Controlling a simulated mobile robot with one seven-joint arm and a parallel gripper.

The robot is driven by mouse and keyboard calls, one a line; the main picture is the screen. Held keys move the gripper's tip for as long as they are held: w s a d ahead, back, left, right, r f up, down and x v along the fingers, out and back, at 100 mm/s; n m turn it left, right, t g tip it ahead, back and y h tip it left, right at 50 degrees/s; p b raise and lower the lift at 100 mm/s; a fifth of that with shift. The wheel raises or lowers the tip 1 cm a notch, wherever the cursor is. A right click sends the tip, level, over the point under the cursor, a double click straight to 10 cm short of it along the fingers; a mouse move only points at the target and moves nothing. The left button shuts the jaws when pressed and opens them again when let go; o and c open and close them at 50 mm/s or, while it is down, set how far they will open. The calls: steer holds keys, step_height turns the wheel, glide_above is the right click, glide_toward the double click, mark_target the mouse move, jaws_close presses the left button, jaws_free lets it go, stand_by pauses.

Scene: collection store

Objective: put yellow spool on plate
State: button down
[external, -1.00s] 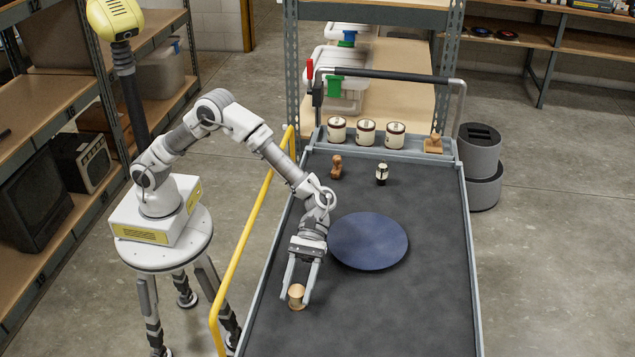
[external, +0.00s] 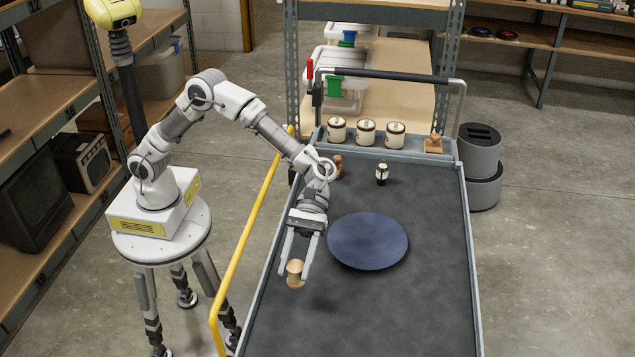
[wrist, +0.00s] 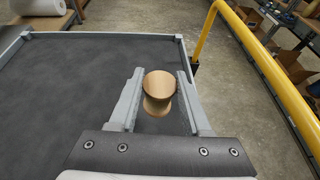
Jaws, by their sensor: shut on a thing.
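The yellow spool (external: 295,273), tan-yellow with a flanged, waisted shape, is held between the fingers of my gripper (external: 294,277). It is raised above the dark cart top, and a shadow shows below it to the right. In the wrist view the spool (wrist: 159,88) stands between the two fingers of my gripper (wrist: 157,95), its round top facing the camera. The plate (external: 368,241) is a flat, round blue disc on the cart top, bare, to the right of and behind the spool.
A wooden stamp-like piece (external: 338,166), partly behind my arm, and a small black-and-cream item (external: 382,173) stand behind the plate. Several cream canisters (external: 366,132) sit on the back ledge. A yellow rail (external: 252,235) runs along the cart's left side. The front right is clear.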

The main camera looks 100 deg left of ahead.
steer(key=w+a+r+n+t+p, duration=0.1)
steer(key=w+a+r+p, duration=0.1)
steer(key=a+r+p, duration=0.15)
steer(key=n+t+p, duration=0.3)
glide_above(356, 237)
steer(key=f, duration=0.5)
steer(key=shift+s+d+f, duration=0.2)
steer(key=shift+s+d, duration=0.15)
steer(key=shift+d, duration=0.05)
steer(key=shift+w+a+f, duration=0.25)
steer(key=shift+w+a, duration=0.05)
steer(key=shift+a, duration=0.05)
steer(key=shift+f+b, duration=0.75)
steer(key=shift+f, duration=1.2)
steer(key=shift+f, duration=0.1)
steer(key=shift+c, duration=1.8)
jaws_free()
